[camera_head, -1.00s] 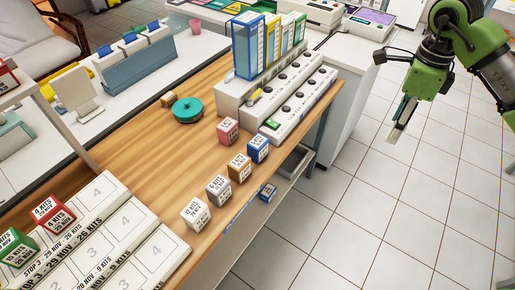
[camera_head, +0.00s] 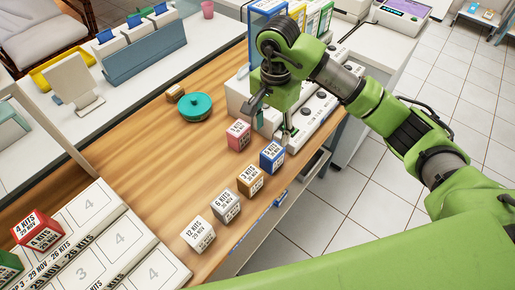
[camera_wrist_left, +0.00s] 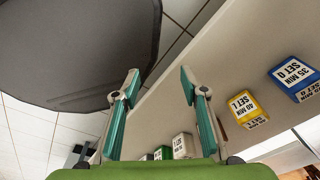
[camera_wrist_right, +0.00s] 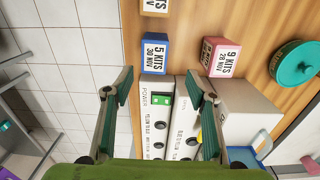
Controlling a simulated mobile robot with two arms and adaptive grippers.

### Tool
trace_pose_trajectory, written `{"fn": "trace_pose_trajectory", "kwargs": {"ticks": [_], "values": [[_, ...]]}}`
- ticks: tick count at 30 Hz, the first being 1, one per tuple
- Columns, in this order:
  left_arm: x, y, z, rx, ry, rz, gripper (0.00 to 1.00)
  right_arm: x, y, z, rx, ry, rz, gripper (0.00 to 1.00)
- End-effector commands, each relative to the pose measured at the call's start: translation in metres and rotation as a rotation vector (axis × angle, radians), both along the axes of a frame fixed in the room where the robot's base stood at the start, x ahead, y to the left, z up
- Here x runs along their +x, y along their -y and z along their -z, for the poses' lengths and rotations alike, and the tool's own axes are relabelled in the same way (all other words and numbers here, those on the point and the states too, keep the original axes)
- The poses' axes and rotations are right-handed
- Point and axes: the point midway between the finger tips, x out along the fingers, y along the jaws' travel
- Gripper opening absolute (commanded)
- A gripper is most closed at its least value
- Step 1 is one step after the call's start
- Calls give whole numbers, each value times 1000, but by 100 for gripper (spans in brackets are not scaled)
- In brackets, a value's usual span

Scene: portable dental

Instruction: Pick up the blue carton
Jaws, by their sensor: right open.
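The blue carton (camera_head: 272,156), labelled 5 KITS, stands on the wooden counter near its front edge, at the end of a row of cartons. In the right wrist view the blue carton (camera_wrist_right: 155,56) lies just beyond the fingertips, roughly in line with the gap. My right gripper (camera_wrist_right: 158,84) is open and empty. In the head view the right gripper (camera_head: 284,132) hangs just behind the blue carton, over the front of the white switch unit. My left gripper (camera_wrist_left: 159,75) is open and empty, seen only in the left wrist view.
A pink carton (camera_head: 238,134) and an orange-brown carton (camera_head: 250,179) stand close to the blue one. The white switch unit (camera_wrist_right: 188,115) lies under the right gripper. A teal round container (camera_head: 195,106) sits farther back. The counter's left middle is clear.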

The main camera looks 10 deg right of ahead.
Motion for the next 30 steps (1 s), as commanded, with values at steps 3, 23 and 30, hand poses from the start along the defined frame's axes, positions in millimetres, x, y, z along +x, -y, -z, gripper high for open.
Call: {"fn": "trace_pose_trajectory", "kwargs": {"ticks": [3,23,30], "values": [[-13,0,-7,0,-16,0,40,-3,1,21,-1,-8,2,51],[-12,-2,-40,2,-14,2,40,-6,1,106,0,-9,6,51],[-17,-3,-41,4,-21,1,40,-4,2,129,0,-2,5,51]]}}
